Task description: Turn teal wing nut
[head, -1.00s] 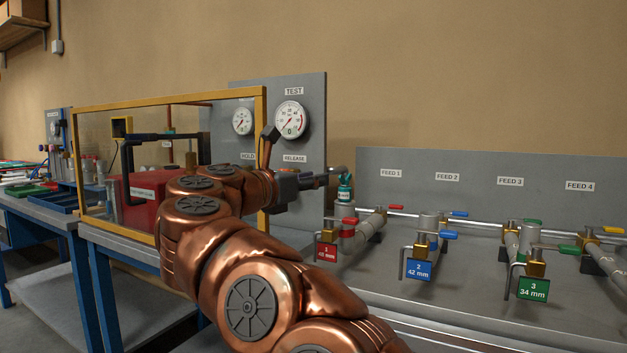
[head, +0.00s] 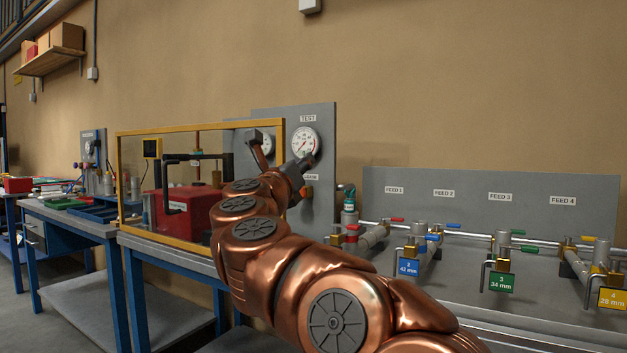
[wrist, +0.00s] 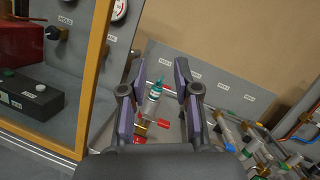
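The teal wing nut (head: 349,190) sits on top of an upright fitting with a white-and-teal label, at the left end of the feed pipes. In the wrist view the wing nut (wrist: 159,80) shows ahead, between my two fingertips in the picture and beyond them. My gripper (wrist: 159,70) is open, with nothing between its fingers. In the head view my gripper (head: 307,163) is left of the wing nut, in front of the gauge panel and apart from the nut. My arm partly hides the gripper there.
A yellow-framed clear guard (head: 120,185) with a red machine (head: 168,205) behind it stands left. The gauge panel (head: 325,130) rises behind my gripper. Feed pipes with colored handles and number tags, such as the blue tag (head: 408,267), fill the right bench.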

